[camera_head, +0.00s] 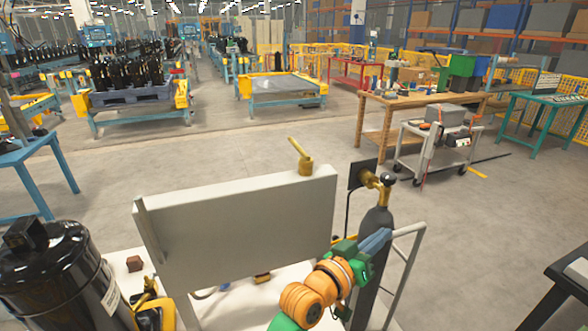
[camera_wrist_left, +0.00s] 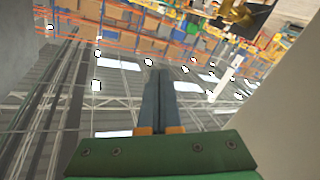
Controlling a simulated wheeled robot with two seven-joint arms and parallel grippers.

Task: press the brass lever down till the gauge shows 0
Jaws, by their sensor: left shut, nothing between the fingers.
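The brass lever (camera_head: 300,152) stands tilted up to the left on a brass fitting on the top edge of a grey panel (camera_head: 240,230). A brass valve (camera_head: 378,182) with a dark knob tops a dark cylinder (camera_head: 376,222) to the right; a dark square plate (camera_head: 362,174) is beside it. Brass parts (camera_wrist_left: 236,12) also show at the top of the left wrist view. No gauge reading is legible. My left gripper (camera_head: 384,236) is shut and empty, in front of the cylinder, below and right of the lever and apart from it. My right gripper is not in view.
A black compressor (camera_head: 62,275) stands at the lower left, with a small brown block (camera_head: 134,263) and a yellow tool (camera_head: 152,308) near it. A grey tubular handle (camera_head: 408,262) rises right of my gripper. The space above the panel is free.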

